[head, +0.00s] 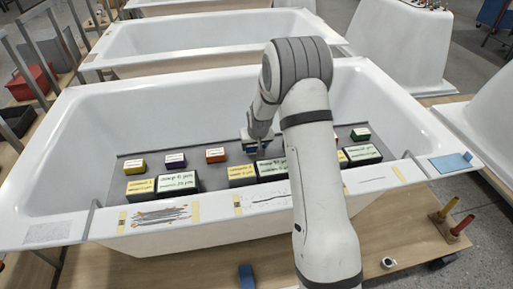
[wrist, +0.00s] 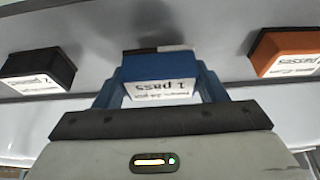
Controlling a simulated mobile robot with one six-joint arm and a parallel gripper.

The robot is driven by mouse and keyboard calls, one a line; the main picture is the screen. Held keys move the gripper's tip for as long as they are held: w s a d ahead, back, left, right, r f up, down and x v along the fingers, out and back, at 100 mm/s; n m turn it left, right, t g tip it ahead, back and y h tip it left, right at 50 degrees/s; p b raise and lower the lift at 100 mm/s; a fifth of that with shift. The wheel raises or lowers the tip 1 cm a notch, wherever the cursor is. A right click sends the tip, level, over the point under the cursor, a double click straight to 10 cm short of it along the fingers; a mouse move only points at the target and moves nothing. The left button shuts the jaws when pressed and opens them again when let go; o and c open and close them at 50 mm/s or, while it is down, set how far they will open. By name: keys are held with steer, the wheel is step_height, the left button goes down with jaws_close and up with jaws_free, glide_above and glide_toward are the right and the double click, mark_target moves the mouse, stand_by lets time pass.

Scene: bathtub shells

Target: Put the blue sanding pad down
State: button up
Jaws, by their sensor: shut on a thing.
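The blue sanding pad (wrist: 160,68) is between the fingers of my gripper (wrist: 160,90). Its white label reads "1 pass" and appears upside down in the wrist view. In the head view my gripper (head: 254,147) hangs over the grey board (head: 235,158) inside the nearest tub, with the blue pad (head: 252,153) just above or on the board; I cannot tell if it touches. My gripper is shut on the pad. The arm hides part of the board to the right.
An orange pad (head: 215,155) stands left of my gripper, with dark (head: 175,160) and yellow (head: 136,166) ones beyond. Larger labelled blocks (head: 178,183) line the board's front. In the wrist view, a black pad (wrist: 38,72) and an orange pad (wrist: 287,52) flank mine, apart from it.

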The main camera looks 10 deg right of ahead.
steer(key=shift+f, duration=0.8)
steer(key=shift+f, duration=0.15)
steer(key=o, duration=1)
steer(key=shift+o, duration=0.2)
